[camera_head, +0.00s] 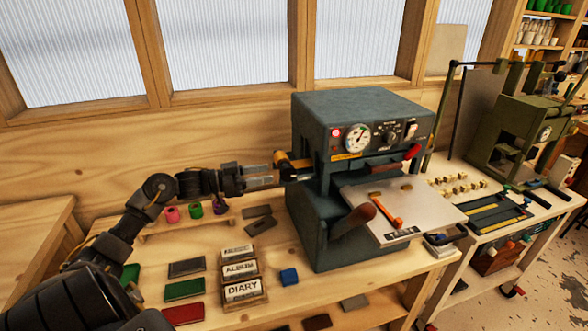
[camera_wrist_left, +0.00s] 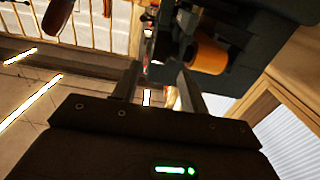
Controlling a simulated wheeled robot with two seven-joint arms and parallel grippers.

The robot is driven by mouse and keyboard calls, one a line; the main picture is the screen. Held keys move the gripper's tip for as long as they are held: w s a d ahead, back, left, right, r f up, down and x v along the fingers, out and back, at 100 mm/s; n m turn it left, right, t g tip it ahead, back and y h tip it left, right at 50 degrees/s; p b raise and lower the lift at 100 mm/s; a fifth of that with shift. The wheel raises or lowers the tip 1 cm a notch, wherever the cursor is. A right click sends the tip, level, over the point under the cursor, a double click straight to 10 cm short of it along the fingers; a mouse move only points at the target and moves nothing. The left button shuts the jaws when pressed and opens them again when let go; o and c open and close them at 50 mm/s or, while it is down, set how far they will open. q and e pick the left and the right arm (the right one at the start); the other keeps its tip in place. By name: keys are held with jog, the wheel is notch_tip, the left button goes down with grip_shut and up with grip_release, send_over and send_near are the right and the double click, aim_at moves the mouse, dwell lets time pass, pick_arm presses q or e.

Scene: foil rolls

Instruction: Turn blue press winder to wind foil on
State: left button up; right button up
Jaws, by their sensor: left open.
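The blue-grey press (camera_head: 305,225) stands on the wooden bench. A gold-orange foil roll (camera_head: 289,158) is mounted on its left side; it also shows in the left wrist view (camera_wrist_left: 208,57). My left gripper (camera_head: 276,176) is open, level with that side and just left of and below the roll. In the left wrist view its two fingers (camera_wrist_left: 158,75) point at the press side, with the roll to the right of them. A small dark part of the press lies at the fingertips; I cannot tell whether it is the winder or whether the fingers touch it. My right gripper is out of view.
Pink (camera_head: 171,214), green (camera_head: 195,210) and purple (camera_head: 220,207) foil rolls stand on a low rack. A red-brown lever handle (camera_head: 354,219) juts forward. A green press (camera_head: 515,135) stands at right.

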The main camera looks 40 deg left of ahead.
aim_at(294, 168)
pick_arm(q)
jog(key=p+x, duration=0.3)
jog(key=x, duration=0.5)
jog(key=shift+w+d+r, duration=0.15)
jog(key=shift+w+d, duration=0.1)
jog(key=shift+w, duration=0.05)
jog(key=shift+w+d, duration=0.35)
jog(key=shift+w, duration=0.1)
grip_shut()
jog(key=shift+p, duration=0.35)
jog(key=g+y+p, duration=0.2)
jog(key=p, duration=0.3)
jog(key=shift+w+g+p, duration=0.1)
jog(key=shift+g+p, duration=0.6)
jog(key=shift+p, duration=0.05)
jog(key=shift+d+f+y, duration=0.1)
jog(key=shift+f+y, duration=0.2)
jog(key=shift+f, duration=0.25)
